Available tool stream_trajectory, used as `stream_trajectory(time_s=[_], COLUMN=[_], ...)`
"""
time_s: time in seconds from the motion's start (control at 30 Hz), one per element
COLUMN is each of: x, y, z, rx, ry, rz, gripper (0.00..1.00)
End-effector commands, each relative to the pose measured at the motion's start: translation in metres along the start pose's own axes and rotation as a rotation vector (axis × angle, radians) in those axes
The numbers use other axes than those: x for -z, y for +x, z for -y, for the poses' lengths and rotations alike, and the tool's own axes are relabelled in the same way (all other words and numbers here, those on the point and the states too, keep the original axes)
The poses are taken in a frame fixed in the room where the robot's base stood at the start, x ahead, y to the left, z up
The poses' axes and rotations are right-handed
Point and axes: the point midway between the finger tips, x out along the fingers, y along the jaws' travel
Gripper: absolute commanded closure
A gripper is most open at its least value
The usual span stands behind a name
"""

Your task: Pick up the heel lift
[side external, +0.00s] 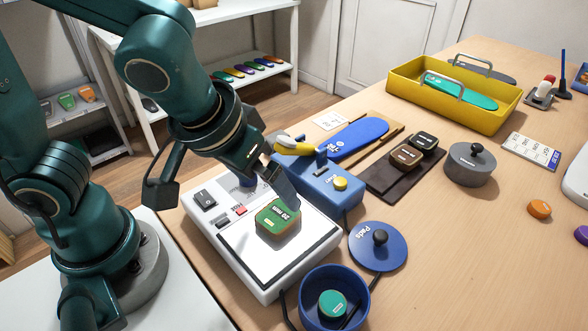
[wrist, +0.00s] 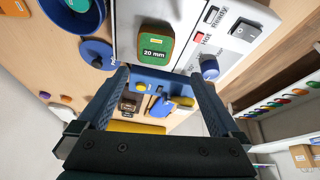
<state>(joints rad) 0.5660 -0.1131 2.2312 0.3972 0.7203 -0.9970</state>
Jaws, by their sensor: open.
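A green block with a brown-orange edge, marked "20 mm" (side external: 277,218), lies on the white plate of a press-like device (side external: 225,248). I take it as the heel lift. It also shows in the wrist view (wrist: 156,45), beyond my fingertips and a little left of the middle between them. My gripper (side external: 283,190) is just above and behind the block in the side view, tilted down. In the wrist view my gripper (wrist: 157,76) has its two fingers wide apart with nothing between them. A brown block (side external: 405,156) and a black block (side external: 424,141) lie on a dark mat.
A blue box (side external: 325,190) with a yellow knob stands close behind the plate. A blue pot (side external: 320,305) holding a teal disc and a blue lid (side external: 378,250) are near the front. A grey lidded pot (side external: 470,168) and yellow tray (side external: 405,88) stand farther right.

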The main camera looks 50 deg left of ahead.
Motion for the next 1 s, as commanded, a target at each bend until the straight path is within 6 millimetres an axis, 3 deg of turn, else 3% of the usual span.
stream_trajectory(time_s=[0.13, 0.6, 1.0], x=[-0.014, -0.016, -0.016], y=[0.006, 0.049, 0.056], z=[-0.009, -0.009, -0.010], rx=[0.004, 0.004, -0.001], ry=[0.071, 0.073, 0.072], rz=[0.034, 0.035, 0.034], gripper=[0.00, 0.00, 0.00])
